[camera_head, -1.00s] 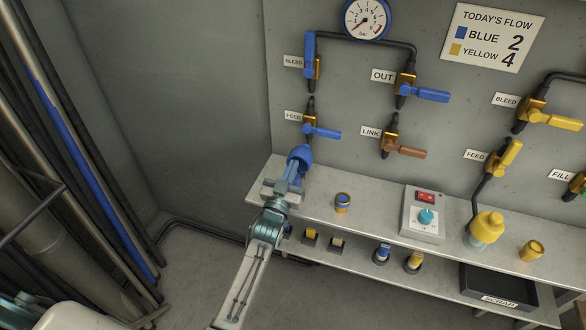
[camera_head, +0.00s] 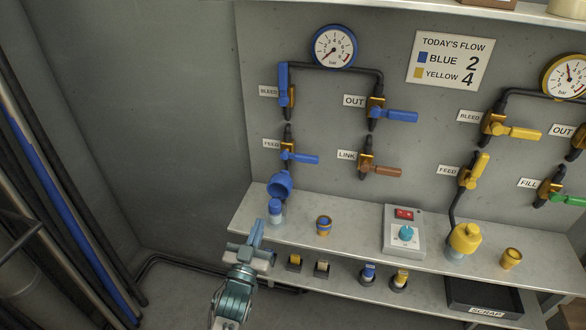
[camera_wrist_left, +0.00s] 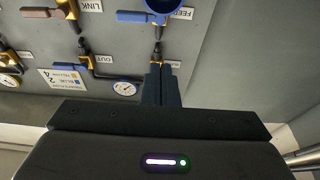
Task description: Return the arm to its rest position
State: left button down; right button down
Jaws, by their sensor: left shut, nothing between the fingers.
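My left gripper (camera_head: 257,233) is shut and empty in the head view, in front of the bench's left edge. Its closed fingers also show in the left wrist view (camera_wrist_left: 160,88), pointing at the wall panel. A blue cup-shaped fitting (camera_head: 281,185) hangs below the blue FEED valve (camera_head: 288,156); it also shows in the left wrist view (camera_wrist_left: 162,8). A small blue-capped bottle (camera_head: 275,210) stands on the bench just beyond my fingertips, apart from them as far as I can tell. My right gripper is not in view.
A lower shelf has several small fittings and a SCRAP tray (camera_head: 485,296). Pipes (camera_head: 45,170) line the left wall. The floor left of the bench is clear.

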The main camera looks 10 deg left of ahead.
pick_arm(q)
jog(key=s+a+f+g, duration=0.1)
jog(key=s+f+g, duration=0.3)
jog(key=f, duration=0.9)
jog(key=s+a+f+g, duration=0.25)
jog(key=s+f, duration=0.25)
jog(key=f, duration=0.8)
jog(key=s+f+g, duration=0.4)
jog(key=s+f, duration=0.1)
jog(key=f, duration=0.7)
jog(key=s+a+f+g, duration=0.2)
jog(key=s+f, duration=0.4)
jog(key=s, duration=0.5)
jog(key=s+a+f+g+y, duration=0.1)
jog(key=s+a+f+g, duration=0.2)
jog(key=s+f, duration=0.4)
jog(key=s+a+f+g, duration=0.2)
jog(key=s+f+g, duration=0.2)
jog(key=s, duration=1.1)
notch_tip(320, 180, down, 2)
jog(key=shift+s+a+f+y, duration=0.15)
jog(key=shift+s+y, duration=0.1)
jog(key=shift+y, duration=0.05)
jog(key=shift+w, duration=0.1)
